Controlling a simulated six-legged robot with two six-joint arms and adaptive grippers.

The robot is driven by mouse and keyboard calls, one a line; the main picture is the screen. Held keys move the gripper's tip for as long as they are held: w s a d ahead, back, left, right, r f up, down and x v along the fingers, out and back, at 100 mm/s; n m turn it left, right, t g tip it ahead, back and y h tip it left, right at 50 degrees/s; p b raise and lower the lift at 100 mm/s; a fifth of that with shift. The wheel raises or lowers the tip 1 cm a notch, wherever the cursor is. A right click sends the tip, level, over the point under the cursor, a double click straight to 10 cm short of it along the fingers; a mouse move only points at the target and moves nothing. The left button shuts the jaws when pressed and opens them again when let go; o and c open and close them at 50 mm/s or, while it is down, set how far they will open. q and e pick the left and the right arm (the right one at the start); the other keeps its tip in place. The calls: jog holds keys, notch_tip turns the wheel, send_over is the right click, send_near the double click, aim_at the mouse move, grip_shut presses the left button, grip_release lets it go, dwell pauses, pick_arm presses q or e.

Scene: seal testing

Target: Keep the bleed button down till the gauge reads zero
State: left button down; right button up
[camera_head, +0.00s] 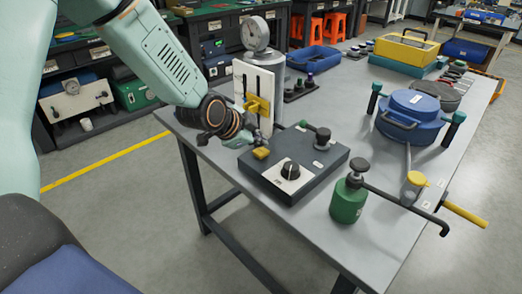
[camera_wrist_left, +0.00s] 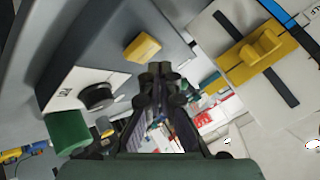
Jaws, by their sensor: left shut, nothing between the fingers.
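A dark grey box (camera_head: 325,160) sits on the bench with a black knob on a white plate (camera_head: 290,171). A small yellow block (camera_head: 261,153) at its left side may be the bleed button; it also shows in the left wrist view (camera_wrist_left: 143,48). My left gripper (camera_head: 238,139) is shut and empty, close beside the yellow block. In the left wrist view its fingertips (camera_wrist_left: 160,77) lie just below the block in the picture; I cannot tell whether they touch. A round gauge (camera_head: 255,34) stands behind, its reading too small to tell. My right gripper is not seen.
A white panel with a yellow slider (camera_head: 257,106) stands behind my left gripper. A green bottle (camera_head: 348,200) is at the front, a blue pot (camera_head: 409,115) to the right. A blue tray (camera_head: 314,58) lies farther back. The bench's front left edge is near.

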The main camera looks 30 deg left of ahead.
aim_at(259, 152)
pick_arm(q)
jog(key=shift+f, duration=0.15)
dwell(0.5)
jog(key=shift+f, duration=0.3)
jog(key=shift+f, duration=0.55)
dwell(3.3)
dwell(1.0)
jog(key=shift+r+p, duration=0.85)
jog(key=shift+r, duration=0.15)
notch_tip(259, 152, up, 5)
jog(key=p, duration=0.5)
